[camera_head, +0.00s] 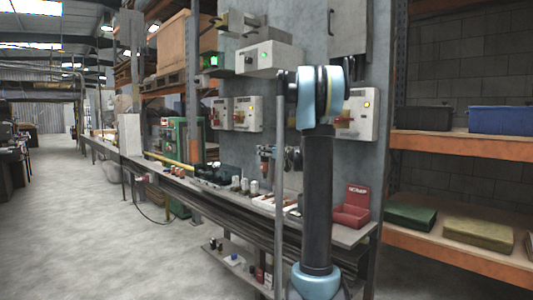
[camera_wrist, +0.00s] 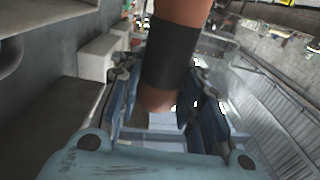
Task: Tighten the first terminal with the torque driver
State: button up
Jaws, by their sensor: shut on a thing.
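In the wrist view my gripper (camera_wrist: 165,103) has its two blue-grey fingers on either side of a thick handle with a brown-orange upper part, a wide black band and a rounded brownish end. This looks like the torque driver (camera_wrist: 171,54); its upper part runs out of the picture and its working tip does not show. Grey control boxes (camera_head: 248,107) with red switches are on the panel. No terminal can be told apart in either view.
Orange-edged shelves (camera_head: 468,150) with bins and cases stand at the right. The floor (camera_head: 110,235) at the left is open.

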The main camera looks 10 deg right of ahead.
aim_at(267, 165)
jog(key=shift+w+d+f, duration=0.1)
jog(key=shift+d+f, duration=0.1)
jog(key=shift+f, duration=0.5)
jog(key=shift+d+f, duration=0.2)
jog(key=shift+f, duration=2.3)
jog(key=shift+s+f, duration=0.2)
jog(key=shift+f, duration=0.6)
dwell(1.2)
jog(key=shift+r, duration=0.1)
dwell(0.5)
